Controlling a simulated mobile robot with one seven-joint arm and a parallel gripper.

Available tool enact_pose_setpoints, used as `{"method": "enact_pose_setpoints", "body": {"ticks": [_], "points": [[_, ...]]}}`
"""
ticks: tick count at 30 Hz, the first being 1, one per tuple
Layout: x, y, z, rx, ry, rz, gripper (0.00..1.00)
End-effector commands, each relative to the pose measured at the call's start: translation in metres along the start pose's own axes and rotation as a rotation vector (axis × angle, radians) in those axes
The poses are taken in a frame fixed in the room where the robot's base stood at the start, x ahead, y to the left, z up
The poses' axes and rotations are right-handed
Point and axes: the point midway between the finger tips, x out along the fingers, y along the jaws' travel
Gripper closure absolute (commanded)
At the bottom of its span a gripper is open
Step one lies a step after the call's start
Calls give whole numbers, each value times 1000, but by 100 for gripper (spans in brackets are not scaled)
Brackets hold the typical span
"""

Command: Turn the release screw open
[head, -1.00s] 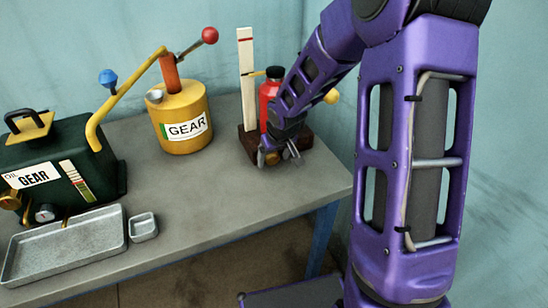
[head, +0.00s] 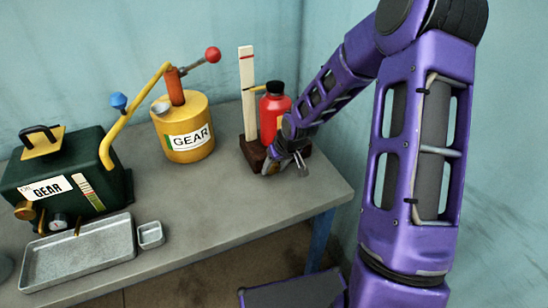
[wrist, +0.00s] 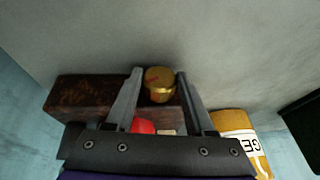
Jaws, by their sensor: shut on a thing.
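The release screw appears to be the round brass knob (wrist: 160,86) in the wrist view, with a reddish mark on it. It sits by the dark wooden base (wrist: 85,93) of the red bottle-shaped unit (head: 274,117) with a black cap. My gripper (wrist: 160,75) is shut on the knob, one grey finger on each side. In the head view my gripper (head: 285,168) is low at the front of the base, where the knob is hidden or too small to make out. How far the screw is turned cannot be told.
A pale upright strip (head: 247,95) stands on the base. To the left are a yellow GEAR can (head: 187,145) with a red-knobbed lever, a dark green GEAR box (head: 85,165), a metal tray (head: 80,262) and a small dish (head: 150,235). The bench between can and front edge is clear.

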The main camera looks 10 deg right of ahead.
Motion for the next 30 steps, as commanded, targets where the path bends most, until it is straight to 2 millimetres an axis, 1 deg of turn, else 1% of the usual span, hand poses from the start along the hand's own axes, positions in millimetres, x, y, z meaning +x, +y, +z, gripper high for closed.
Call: {"method": "enact_pose_setpoints", "body": {"ticks": [3,15,27,28,30], "points": [[1,2,4,32,-9,-53,100],[2,3,5,95,-7,-213,100],[1,3,4,96,-4,-229,100],[1,3,4,96,-4,-229,43],[1,3,3,96,-3,-228,30]]}}
